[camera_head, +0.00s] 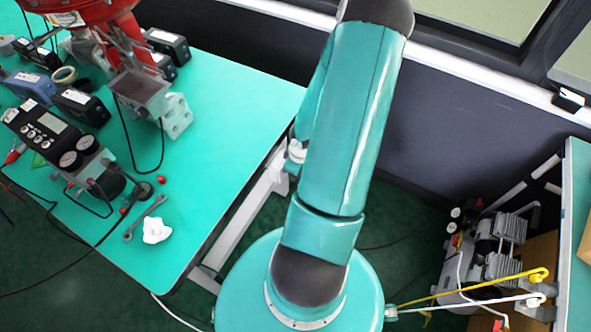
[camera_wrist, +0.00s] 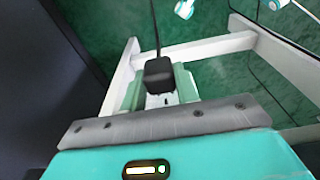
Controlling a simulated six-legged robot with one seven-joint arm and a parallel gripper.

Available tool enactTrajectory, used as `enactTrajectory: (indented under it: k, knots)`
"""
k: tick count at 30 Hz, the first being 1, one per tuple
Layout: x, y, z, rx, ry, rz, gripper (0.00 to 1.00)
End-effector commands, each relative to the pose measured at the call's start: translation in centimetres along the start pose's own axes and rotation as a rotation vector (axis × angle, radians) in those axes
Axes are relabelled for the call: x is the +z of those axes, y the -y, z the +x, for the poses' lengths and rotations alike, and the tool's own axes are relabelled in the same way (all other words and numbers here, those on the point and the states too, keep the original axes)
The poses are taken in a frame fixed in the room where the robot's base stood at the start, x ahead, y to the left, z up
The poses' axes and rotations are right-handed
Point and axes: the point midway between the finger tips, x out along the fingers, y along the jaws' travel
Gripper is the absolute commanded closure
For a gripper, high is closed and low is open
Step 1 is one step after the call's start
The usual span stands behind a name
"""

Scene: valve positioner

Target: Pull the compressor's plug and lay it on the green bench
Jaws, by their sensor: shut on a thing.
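My gripper (camera_wrist: 160,84) is shut on a black plug (camera_wrist: 158,74), with a green finger on either side of it. A black cord runs from the plug up the wrist view. A white piece with small dark slots (camera_wrist: 168,99) shows just below the plug; I cannot tell whether they touch. In the head view my arm hides the plug and most of my gripper, near the right edge of the green bench (camera_head: 235,105). The compressor (camera_head: 490,250) stands on the floor at the lower right.
The bench's left part holds a red-topped device (camera_head: 80,15), a gauge unit (camera_head: 60,140), a wrench (camera_head: 145,217) and a crumpled white cloth (camera_head: 156,230). Its right part is clear. White frame bars (camera_wrist: 215,47) surround my gripper. A dark wall (camera_head: 440,110) stands behind.

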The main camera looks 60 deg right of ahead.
Motion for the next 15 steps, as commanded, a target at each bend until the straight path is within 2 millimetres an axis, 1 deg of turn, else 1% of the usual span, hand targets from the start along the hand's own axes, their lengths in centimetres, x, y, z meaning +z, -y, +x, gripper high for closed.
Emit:
enactTrajectory:
  k: [15]
  knots:
    - [2.5,0.0,-0.3,0.0,0.001,0.002,1.0]
